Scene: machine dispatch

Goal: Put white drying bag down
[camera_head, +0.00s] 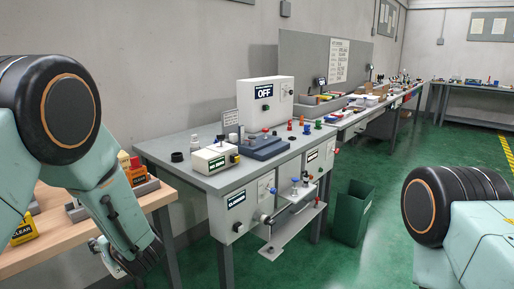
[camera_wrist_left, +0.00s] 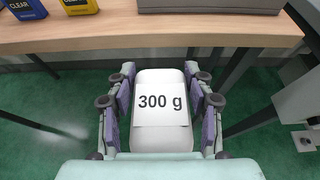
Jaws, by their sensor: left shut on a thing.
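The white drying bag (camera_wrist_left: 160,125), marked "300 g", sits between the purple-padded fingers of my left gripper (camera_wrist_left: 161,84) in the left wrist view. The fingers press on both its sides, and it hangs over the green floor, in front of a wooden table edge (camera_wrist_left: 180,32). In the head view my left gripper (camera_head: 140,262) is low beside the wooden table, left of the grey bench; the bag is mostly hidden there. My right gripper is out of view; only part of my right arm shows.
The grey bench (camera_head: 195,180) carries a white box marked "OFF" (camera_head: 265,103), a small white unit (camera_head: 210,162) and several small parts. A green bin (camera_head: 352,215) stands on the floor. Blue and yellow "CLEAR" boxes (camera_wrist_left: 27,9) are on the wooden table. Open floor lies to the right.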

